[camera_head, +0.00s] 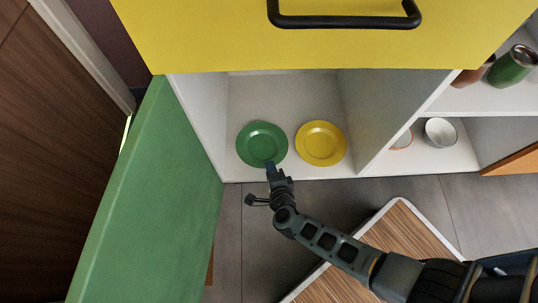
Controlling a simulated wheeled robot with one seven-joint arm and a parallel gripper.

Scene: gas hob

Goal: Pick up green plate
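The green plate (262,143) lies in the left compartment of the open white cabinet, near its front edge. My gripper (270,167) reaches in from below and its tip overlaps the plate's near rim in the picture. The fingers are small and dark, and I cannot tell whether they are open or shut, or whether they touch the rim. The plate looks nearly flat on the cabinet floor. A small part of its near rim is hidden by the gripper.
A yellow plate (320,143) lies just right of the green one. A green cabinet door (150,200) stands open on the left. A yellow drawer front (330,45) with a black handle is above. A white bowl (440,132) sits in the right compartment. A wooden-topped surface (400,235) is below my arm.

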